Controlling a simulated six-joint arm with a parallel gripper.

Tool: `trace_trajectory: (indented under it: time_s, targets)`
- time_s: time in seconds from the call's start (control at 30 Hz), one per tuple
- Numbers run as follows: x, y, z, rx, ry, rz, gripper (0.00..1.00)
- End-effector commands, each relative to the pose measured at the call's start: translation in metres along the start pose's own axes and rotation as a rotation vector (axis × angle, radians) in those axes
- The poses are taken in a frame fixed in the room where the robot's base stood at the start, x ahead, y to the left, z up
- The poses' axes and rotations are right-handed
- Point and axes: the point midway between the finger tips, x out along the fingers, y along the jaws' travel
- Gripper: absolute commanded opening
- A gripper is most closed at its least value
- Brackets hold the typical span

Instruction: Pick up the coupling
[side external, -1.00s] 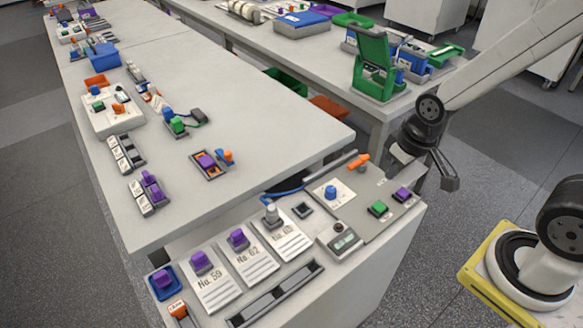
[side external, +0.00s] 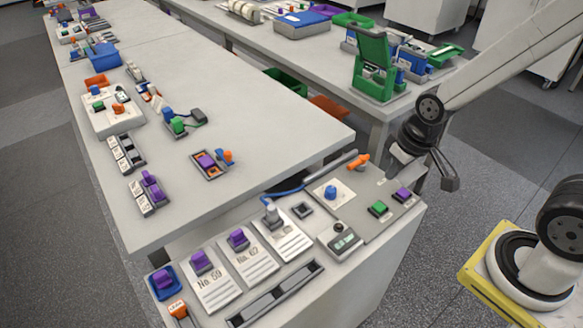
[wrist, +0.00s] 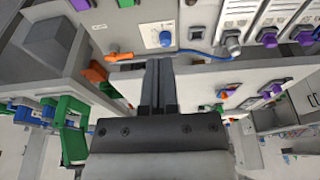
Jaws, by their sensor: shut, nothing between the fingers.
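A grey fitting (side external: 271,213) stands upright on the third labelled card at the front bench, at the end of a blue hose (side external: 288,191). It looks most like the coupling, though no label shows this. In the wrist view the grey fitting (wrist: 232,43) is at the upper right, with the blue hose (wrist: 196,52) running left from it. My gripper (side external: 451,184) is shut and empty, off the right edge of the bench and well apart from the fitting. In the wrist view my gripper (wrist: 158,62) shows its two fingers together.
An orange handle (side external: 360,160), a blue knob (side external: 331,191), and green (side external: 378,208) and purple (side external: 402,194) buttons sit on the bench between my gripper and the fitting. Purple knobs (side external: 238,238) stand left of it. A green stand (side external: 374,70) is on the far table.

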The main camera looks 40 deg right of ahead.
Motion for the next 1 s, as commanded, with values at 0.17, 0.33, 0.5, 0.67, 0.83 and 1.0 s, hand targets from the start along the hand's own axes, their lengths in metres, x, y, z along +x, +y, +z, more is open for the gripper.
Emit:
trace_trajectory:
  time_s: [0.17,0.33,0.5,0.67,0.83,1.0]
  targets:
    - [0.000,0.000,0.000,0.000,0.000,0.000,0.48]
    - [0.000,0.000,0.000,0.000,0.000,0.000,0.87]
    - [0.000,0.000,0.000,0.000,0.000,0.000,0.87]
    - [0.000,-0.001,-0.001,0.008,-0.001,-0.001,0.87]
    - [0.003,-0.004,-0.009,0.067,-0.010,-0.003,0.87]
    - [0.009,-0.013,-0.027,0.203,-0.028,-0.006,0.87]
